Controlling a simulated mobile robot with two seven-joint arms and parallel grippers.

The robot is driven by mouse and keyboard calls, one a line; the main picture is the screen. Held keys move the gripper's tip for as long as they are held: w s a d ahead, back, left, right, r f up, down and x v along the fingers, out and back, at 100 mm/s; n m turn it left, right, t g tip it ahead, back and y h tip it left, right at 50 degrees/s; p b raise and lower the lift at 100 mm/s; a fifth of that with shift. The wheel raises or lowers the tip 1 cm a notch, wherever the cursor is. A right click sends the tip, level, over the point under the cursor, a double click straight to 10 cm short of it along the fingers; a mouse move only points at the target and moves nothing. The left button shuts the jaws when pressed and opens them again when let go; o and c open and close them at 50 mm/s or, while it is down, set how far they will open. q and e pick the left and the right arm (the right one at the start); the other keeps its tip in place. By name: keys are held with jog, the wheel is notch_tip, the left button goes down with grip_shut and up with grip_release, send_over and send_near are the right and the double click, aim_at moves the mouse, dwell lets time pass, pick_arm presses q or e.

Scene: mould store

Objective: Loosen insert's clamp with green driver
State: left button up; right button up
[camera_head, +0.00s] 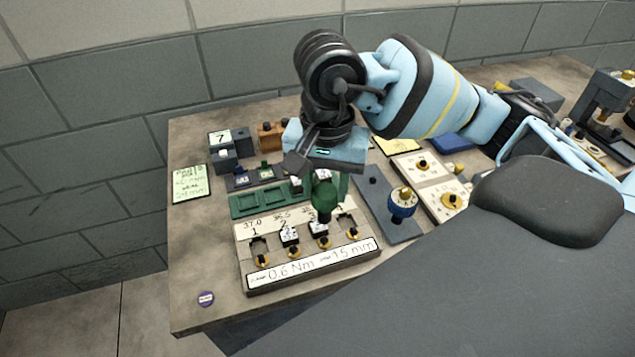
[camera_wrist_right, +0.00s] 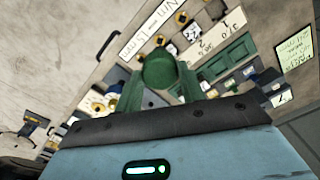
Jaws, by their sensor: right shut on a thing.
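My right gripper (camera_head: 326,187) is shut on the green driver (camera_head: 323,200), which points down over the right half of the beige clamp block (camera_head: 310,272). In the right wrist view the driver's round green end (camera_wrist_right: 160,68) sits between two green fingers. The block has numbered slots, with white inserts (camera_head: 289,235) in slot 2 and near slot 3 (camera_head: 318,229). A row of brass clamp screws (camera_head: 324,243) runs along its front, above a label reading 0.6 Nm and 15 mm. The driver's tip is too small to tell whether it touches anything. My left gripper is not in view.
A green tray (camera_head: 248,206) lies behind the block. A blue and brass knob (camera_head: 402,203) stands on a grey plate (camera_head: 374,182) to the right, beside white panels with brass dials (camera_head: 452,201). A purple disc (camera_head: 206,299) lies front left, where the tabletop is mostly clear.

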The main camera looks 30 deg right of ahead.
aim_at(325, 215)
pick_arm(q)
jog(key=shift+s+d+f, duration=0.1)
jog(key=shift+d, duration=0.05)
pick_arm(e)
jog(key=shift+d+f, duration=0.1)
jog(key=shift+f, duration=0.15)
